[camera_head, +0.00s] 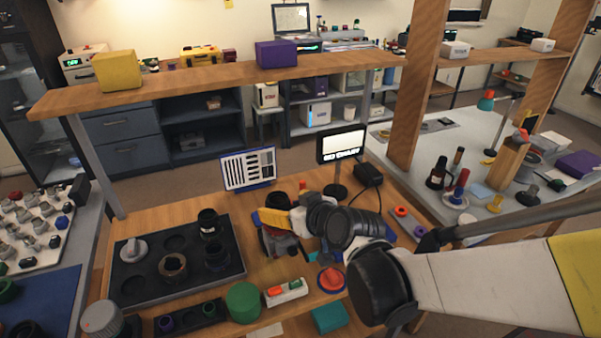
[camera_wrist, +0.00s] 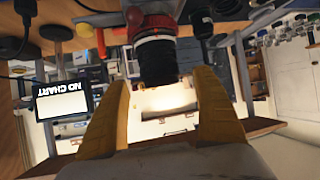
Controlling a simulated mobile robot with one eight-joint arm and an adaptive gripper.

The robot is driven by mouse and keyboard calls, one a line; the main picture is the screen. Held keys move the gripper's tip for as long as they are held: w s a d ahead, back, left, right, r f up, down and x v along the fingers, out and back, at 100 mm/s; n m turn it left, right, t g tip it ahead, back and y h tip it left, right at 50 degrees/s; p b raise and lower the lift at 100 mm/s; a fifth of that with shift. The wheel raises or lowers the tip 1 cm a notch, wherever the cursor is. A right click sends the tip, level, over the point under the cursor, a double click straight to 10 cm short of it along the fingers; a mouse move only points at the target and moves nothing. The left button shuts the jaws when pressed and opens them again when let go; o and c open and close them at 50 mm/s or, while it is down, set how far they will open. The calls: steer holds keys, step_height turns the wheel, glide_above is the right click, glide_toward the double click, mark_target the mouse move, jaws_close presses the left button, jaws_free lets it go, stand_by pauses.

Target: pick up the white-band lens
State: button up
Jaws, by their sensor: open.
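My gripper (camera_wrist: 161,78) has two yellow fingers spread wide apart. In the wrist view, which is upside down, a black ribbed lens (camera_wrist: 158,62) with a pale band near its red mount (camera_wrist: 158,22) shows between the fingers. Neither finger appears to touch it, and I cannot tell how deep it lies between them. In the head view my gripper (camera_head: 272,217) is over the middle of the wooden bench, beside a dark lens (camera_head: 277,201). My own wrist and finger partly hide the mount below.
A black tray (camera_head: 136,288) with several lenses lies to the left. A small lit screen (camera_head: 341,146) and a chart board (camera_head: 249,169) stand behind. A green cylinder (camera_head: 243,302), a switch box (camera_head: 286,293) and a red knob (camera_head: 331,279) stand near the front.

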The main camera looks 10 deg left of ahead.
steer(key=b+x, duration=0.1)
steer(key=x, duration=0.3)
steer(key=shift+f+b, duration=0.3)
steer(key=shift+b, duration=0.05)
steer(key=shift+r, duration=0.1)
steer(key=shift+c, duration=0.9)
steer(key=c, duration=1.4)
steer(key=shift+o, duration=0.2)
